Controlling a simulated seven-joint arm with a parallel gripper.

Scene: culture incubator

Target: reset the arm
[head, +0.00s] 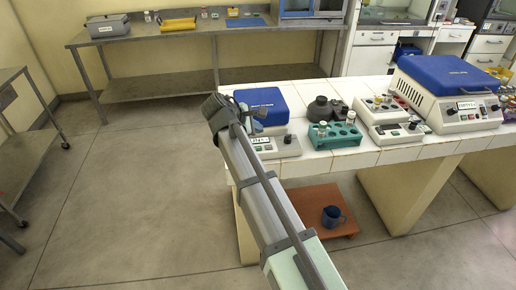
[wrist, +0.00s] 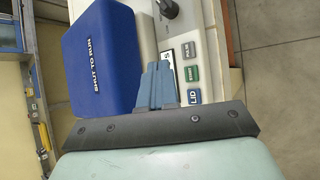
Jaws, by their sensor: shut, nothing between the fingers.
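My arm (head: 265,200) reaches from the bottom of the head view up to the left end of the white bench. My gripper (head: 259,114) is in front of the small blue-lidded incubator (head: 262,98), overlapping it in the picture. In the wrist view my gripper (wrist: 158,68) has its two blue-grey fingers together, with nothing between them. The incubator's blue lid (wrist: 95,60) is down, left of the fingers. Its control panel (wrist: 205,60), with a knob and blue and green buttons, one marked LID, is to the right. I cannot tell whether the fingers touch the incubator.
A green tube rack (head: 334,136), white devices (head: 396,132) and a larger blue-lidded machine (head: 448,85) stand on the tiled bench (head: 350,160). A blue mug (head: 333,216) is on a low reddish board (head: 305,205). The floor (head: 120,190) left of my arm is clear.

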